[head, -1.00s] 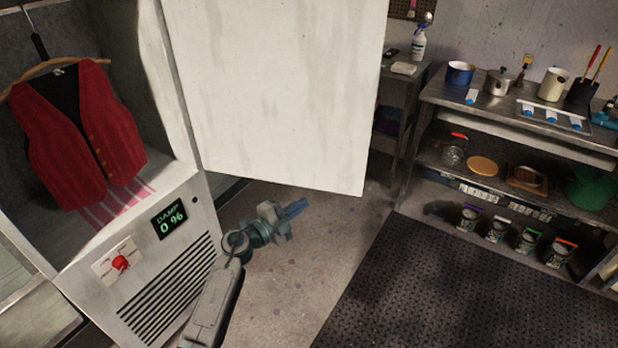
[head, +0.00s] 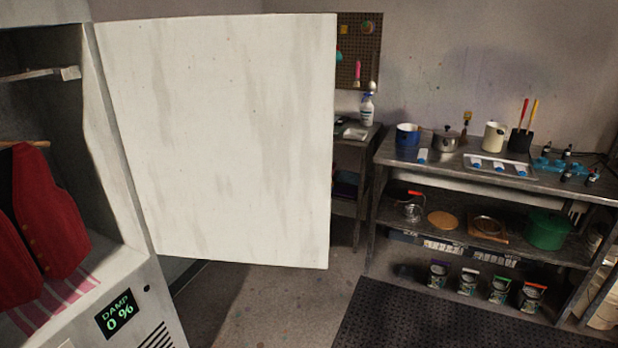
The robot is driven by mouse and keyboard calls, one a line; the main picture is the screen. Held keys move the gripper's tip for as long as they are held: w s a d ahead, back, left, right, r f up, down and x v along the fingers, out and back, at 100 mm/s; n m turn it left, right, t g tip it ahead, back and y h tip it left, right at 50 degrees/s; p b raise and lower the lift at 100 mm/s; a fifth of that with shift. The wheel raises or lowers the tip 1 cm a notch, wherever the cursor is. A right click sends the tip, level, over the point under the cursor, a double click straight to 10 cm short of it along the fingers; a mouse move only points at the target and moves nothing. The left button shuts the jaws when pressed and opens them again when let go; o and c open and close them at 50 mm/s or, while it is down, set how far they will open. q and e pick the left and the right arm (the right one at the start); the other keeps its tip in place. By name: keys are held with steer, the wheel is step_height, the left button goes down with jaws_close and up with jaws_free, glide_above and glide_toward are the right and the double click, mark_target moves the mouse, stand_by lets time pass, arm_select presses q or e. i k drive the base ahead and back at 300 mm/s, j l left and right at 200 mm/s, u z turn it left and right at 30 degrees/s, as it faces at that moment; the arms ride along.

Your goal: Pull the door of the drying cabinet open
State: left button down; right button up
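The drying cabinet (head: 117,140) stands at the left of the head view. Its white door (head: 220,140) is swung wide open, hinged on the cabinet's right side, with a broad face toward me. A red vest (head: 45,225) hangs inside on a wooden hanger, above a pink striped cloth (head: 62,300). A display (head: 119,314) on the cabinet front reads DAMP 0 %. No door handle shows on the visible face. Neither of my grippers is in view.
A metal workbench (head: 460,167) with pots, a tray and shelves of jars and pans stands along the right wall. A narrow side table (head: 362,140) with a spray bottle stands behind the door. A dark mat (head: 430,320) covers the floor at front right.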

mark_target(225, 122)
steer(key=i+l+u, duration=0.15)
steer(key=i+l, duration=0.2)
steer(key=i, duration=0.25)
steer(key=i+l+u, duration=0.2)
steer(key=i+l, duration=0.2)
steer(key=i, duration=0.15)
